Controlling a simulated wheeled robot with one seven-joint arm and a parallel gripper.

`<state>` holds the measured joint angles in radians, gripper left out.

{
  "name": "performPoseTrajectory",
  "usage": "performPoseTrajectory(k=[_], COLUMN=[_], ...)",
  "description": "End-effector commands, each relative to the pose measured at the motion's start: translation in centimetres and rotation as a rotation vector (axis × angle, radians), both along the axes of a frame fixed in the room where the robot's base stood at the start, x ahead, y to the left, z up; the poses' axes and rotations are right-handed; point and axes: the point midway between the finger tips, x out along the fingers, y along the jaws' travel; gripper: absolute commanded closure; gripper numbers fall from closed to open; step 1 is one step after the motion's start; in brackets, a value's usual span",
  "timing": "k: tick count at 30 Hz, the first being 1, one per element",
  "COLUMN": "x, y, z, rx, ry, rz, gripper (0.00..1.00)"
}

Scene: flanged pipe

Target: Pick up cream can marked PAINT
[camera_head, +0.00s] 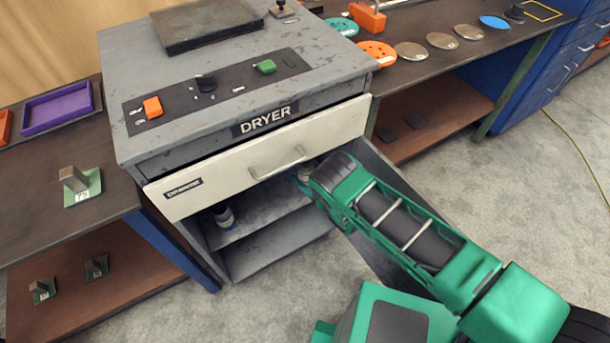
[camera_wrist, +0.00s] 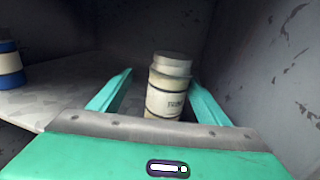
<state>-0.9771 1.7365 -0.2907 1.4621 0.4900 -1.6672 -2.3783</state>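The cream can (camera_wrist: 170,88) stands upright on a shelf in the wrist view, with a dark band and a label too small to read surely. My gripper (camera_wrist: 157,92) is open, with one green finger on each side of the can. A gap shows at the left finger; the right finger is close to the can, and I cannot tell if it touches. In the head view my arm reaches under the cream drawer front into the grey dryer cabinet. There the cream can and my fingertips are hidden.
A blue and white can (camera_wrist: 10,66) stands on the shelf to the left. A blue and white can (camera_head: 224,215) also shows on the cabinet shelf in the head view. The drawer front (camera_head: 230,170) overhangs the opening. A grey cabinet wall (camera_wrist: 270,75) is close on the right.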

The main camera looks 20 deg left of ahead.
Motion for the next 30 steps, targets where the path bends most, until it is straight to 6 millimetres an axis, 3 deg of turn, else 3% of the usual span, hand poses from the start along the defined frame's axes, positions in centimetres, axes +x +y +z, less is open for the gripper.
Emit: performPoseTrajectory(k=[3, 11, 14, 18, 30], x=[0.42, 0.58, 0.57, 0.57, 0.6], y=[0.98, 1.18, 1.17, 1.17, 1.23], z=[0.01, -0.03, -0.03, -0.03, 0.6], rx=[0.0, 0.0, 0.0, 0.0, 0.001], ry=[0.0, 0.001, 0.001, 0.001, 0.0], rz=[0.002, 0.0, 0.0, 0.0, 0.001], gripper=[0.31, 0.31, 0.49, 0.83, 0.85])
